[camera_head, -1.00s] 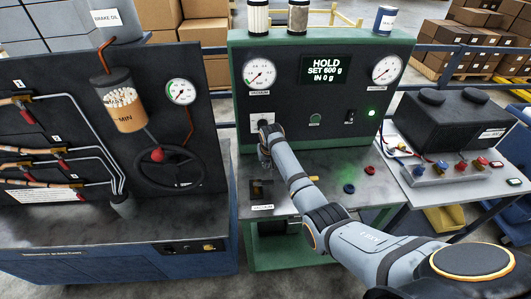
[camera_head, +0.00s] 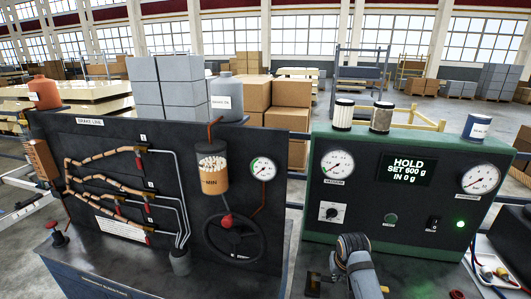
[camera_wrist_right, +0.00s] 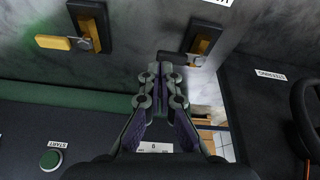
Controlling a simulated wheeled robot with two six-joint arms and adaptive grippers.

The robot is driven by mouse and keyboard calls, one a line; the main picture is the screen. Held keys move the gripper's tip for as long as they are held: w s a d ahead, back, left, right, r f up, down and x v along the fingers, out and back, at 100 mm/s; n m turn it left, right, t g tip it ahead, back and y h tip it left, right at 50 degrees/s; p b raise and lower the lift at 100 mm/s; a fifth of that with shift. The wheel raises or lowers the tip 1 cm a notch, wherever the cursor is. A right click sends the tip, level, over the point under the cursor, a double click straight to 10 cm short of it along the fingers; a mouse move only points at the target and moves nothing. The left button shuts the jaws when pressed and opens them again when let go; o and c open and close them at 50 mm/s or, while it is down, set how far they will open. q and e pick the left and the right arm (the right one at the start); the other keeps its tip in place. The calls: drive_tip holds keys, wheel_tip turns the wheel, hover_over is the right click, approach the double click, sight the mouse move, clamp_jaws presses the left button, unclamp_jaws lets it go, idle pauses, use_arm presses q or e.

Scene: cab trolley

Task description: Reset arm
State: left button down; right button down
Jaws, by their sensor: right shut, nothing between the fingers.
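My right arm rises from the bottom of the head view, in front of the green test unit (camera_head: 420,222). My right gripper shows there end-on as a dark shape (camera_head: 353,243), below the dial on the panel. Its fingertips are not clear in that view. In the right wrist view the right gripper's fingers (camera_wrist_right: 160,76) are together with nothing between them. They are over the grey metal top, between two dark fixtures with yellow parts, the left one (camera_wrist_right: 90,28) and the right one (camera_wrist_right: 203,40). My left gripper is not in view.
The black brake-line board (camera_head: 100,205) with a steering wheel (camera_head: 236,238) stands left of the green unit. Filters and a can (camera_head: 477,127) stand on the green unit. A green start button (camera_wrist_right: 50,160) is near the gripper. Boxes stand behind.

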drive_tip(key=s+a+f+n, duration=0.1)
drive_tip(key=s+a+n, duration=0.15)
drive_tip(key=s, duration=2.35)
drive_tip(key=s+d+f+g+b, duration=0.1)
drive_tip(key=s+d+f, duration=0.1)
drive_tip(key=f, duration=1.3)
drive_tip(key=s+d+f+b, duration=0.1)
drive_tip(key=s+f, duration=0.1)
drive_tip(key=f, duration=1.2)
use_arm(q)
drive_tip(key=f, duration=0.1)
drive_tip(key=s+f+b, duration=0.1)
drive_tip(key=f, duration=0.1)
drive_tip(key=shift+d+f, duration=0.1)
use_arm(e)
drive_tip(key=s+d+f+g, duration=0.1)
drive_tip(key=s+f, duration=1.6)
drive_tip(key=shift+s, duration=0.25)
drive_tip(key=shift+d, duration=0.15)
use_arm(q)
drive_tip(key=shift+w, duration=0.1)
use_arm(e)
drive_tip(key=shift+s+m, duration=0.15)
drive_tip(key=shift+m, duration=0.1)
